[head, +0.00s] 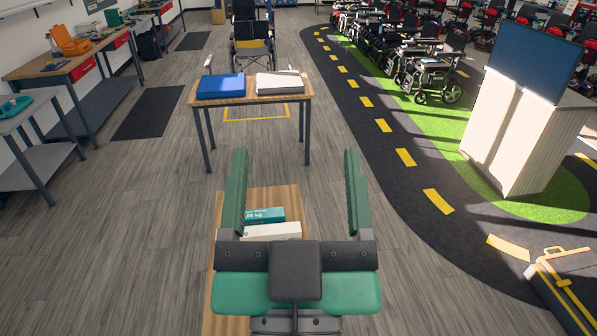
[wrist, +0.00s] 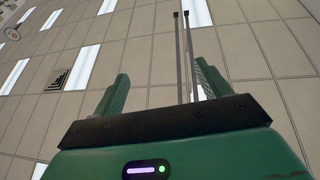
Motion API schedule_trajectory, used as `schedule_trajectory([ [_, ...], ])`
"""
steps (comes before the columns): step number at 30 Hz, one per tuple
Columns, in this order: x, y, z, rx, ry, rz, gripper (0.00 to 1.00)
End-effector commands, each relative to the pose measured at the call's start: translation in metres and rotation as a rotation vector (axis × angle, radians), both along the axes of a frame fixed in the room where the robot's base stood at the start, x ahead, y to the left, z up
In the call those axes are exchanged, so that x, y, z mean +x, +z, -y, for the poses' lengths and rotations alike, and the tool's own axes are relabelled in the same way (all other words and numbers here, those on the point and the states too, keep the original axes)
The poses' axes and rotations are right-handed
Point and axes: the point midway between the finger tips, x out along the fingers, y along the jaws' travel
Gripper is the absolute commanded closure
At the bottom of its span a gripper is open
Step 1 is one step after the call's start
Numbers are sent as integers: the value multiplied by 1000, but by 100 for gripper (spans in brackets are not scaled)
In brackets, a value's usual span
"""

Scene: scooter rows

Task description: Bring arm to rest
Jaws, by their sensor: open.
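My gripper (head: 296,155) is in the lower middle of the head view, with its two long green fingers spread wide apart. It is open, and nothing shows between the fingers in the wrist view (wrist: 161,70). The wrist view looks up at the ceiling, so the gripper points upward. In the head view it hides part of a wooden top (head: 231,200) that carries a teal box (head: 266,215) and a white box (head: 272,231). The gripper appears in front of these; its height above them is hard to tell.
A small table (head: 250,99) ahead bears a blue item (head: 220,86) and a white one (head: 280,85). A wheelchair (head: 253,45) stands behind it. Workbenches (head: 68,69) line the left; a white cabinet (head: 515,125) stands right. Grey floor (head: 120,190) is clear at left.

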Motion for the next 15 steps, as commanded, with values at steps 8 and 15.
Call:
schedule_trajectory([
  [8,-34,52,2,1,-5,176,24],
  [15,-33,51,2,1,-5,170,24],
])
